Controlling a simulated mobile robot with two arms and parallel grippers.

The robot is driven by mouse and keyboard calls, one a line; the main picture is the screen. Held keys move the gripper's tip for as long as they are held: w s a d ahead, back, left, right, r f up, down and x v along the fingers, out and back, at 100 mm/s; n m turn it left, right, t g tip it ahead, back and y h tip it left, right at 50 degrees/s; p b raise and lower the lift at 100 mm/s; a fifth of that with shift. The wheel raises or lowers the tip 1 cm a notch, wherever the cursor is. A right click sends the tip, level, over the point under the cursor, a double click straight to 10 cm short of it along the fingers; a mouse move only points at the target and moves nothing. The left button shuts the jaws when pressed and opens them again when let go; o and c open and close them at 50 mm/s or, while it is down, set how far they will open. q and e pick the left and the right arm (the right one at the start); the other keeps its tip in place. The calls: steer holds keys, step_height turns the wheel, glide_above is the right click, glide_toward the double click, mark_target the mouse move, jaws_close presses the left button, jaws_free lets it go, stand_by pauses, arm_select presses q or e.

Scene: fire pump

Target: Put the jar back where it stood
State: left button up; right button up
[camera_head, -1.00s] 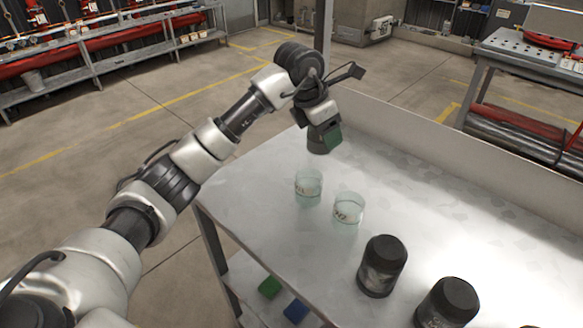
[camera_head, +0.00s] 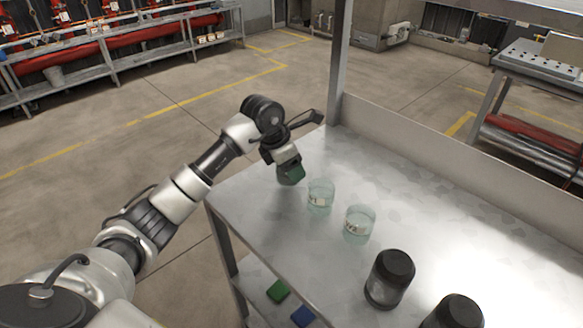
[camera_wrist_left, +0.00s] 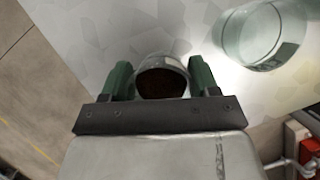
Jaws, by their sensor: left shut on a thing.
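In the left wrist view the jar (camera_wrist_left: 162,77) sits between the green fingers, with a grey rim and a dark reddish-brown inside. In the head view the gripper mostly hides it. I cannot tell whether its base touches the tabletop. My right gripper is not in view.
Two clear glass beakers (camera_head: 320,193) (camera_head: 359,223) stand close to the right of the gripper. Two dark lidded jars (camera_head: 390,278) (camera_head: 455,312) stand nearer. A post (camera_head: 340,60) rises at the far corner. A green block (camera_head: 278,291) and blue block (camera_head: 303,316) lie on the lower shelf.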

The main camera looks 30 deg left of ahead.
arm_select(q)
steer(key=shift+f, duration=0.9)
steer(key=shift+f, duration=0.2)
steer(key=o, duration=1)
steer(key=shift+r, duration=0.1)
steer(key=shift+r, duration=0.2)
steer(key=shift+a+r, duration=0.1)
steer(key=shift+r, duration=0.2)
steer(key=b+v, duration=0.1)
steer(key=v, duration=1)
steer(key=shift+s, duration=0.1)
